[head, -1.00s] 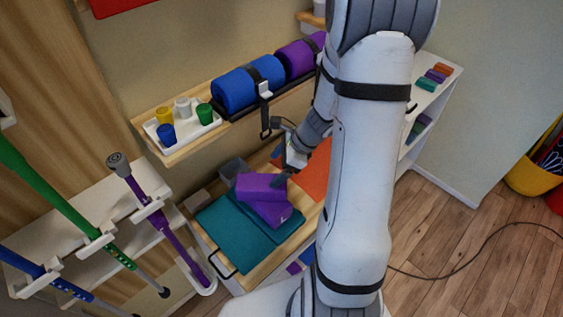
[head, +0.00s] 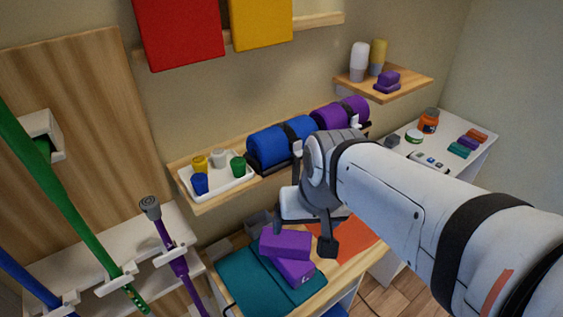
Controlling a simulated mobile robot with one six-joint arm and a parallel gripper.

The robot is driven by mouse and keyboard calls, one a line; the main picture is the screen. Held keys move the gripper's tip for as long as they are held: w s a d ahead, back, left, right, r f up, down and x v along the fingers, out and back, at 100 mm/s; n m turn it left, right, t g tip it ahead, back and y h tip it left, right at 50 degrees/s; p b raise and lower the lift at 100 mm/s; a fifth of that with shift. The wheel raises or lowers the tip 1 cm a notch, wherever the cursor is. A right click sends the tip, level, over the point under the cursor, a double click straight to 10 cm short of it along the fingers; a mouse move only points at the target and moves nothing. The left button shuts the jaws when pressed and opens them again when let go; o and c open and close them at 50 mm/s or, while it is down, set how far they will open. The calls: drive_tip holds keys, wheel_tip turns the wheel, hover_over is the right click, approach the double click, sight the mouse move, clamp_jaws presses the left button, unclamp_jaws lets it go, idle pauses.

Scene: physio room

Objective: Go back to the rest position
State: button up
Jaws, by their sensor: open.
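My arm reaches in from the lower right in the head view. My gripper (head: 306,225) is open and hangs above the low wooden bench, just to the right of two purple blocks. No object shows between its fingers. The upper purple block (head: 285,243) lies across the lower purple block (head: 293,272), on a folded teal mat (head: 240,283). The gripper looks apart from the blocks in this view. An orange mat (head: 358,246) lies behind it, partly hidden by my arm.
A shelf above holds a white tray (head: 238,186) of coloured cups, a blue roll (head: 281,146) and a purple roll (head: 340,115). A small shelf (head: 410,88) carries bottles and purple blocks. A white cabinet (head: 470,165) stands at right. Poles (head: 70,220) stand at left.

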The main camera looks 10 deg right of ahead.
drive_tip(key=shift+s+d+r+n+h, duration=0.3)
drive_tip(key=shift+s+d+r+n, duration=0.25)
drive_tip(key=shift+n, duration=0.25)
drive_tip(key=shift+a+f, duration=0.1)
drive_tip(key=shift+f, duration=0.05)
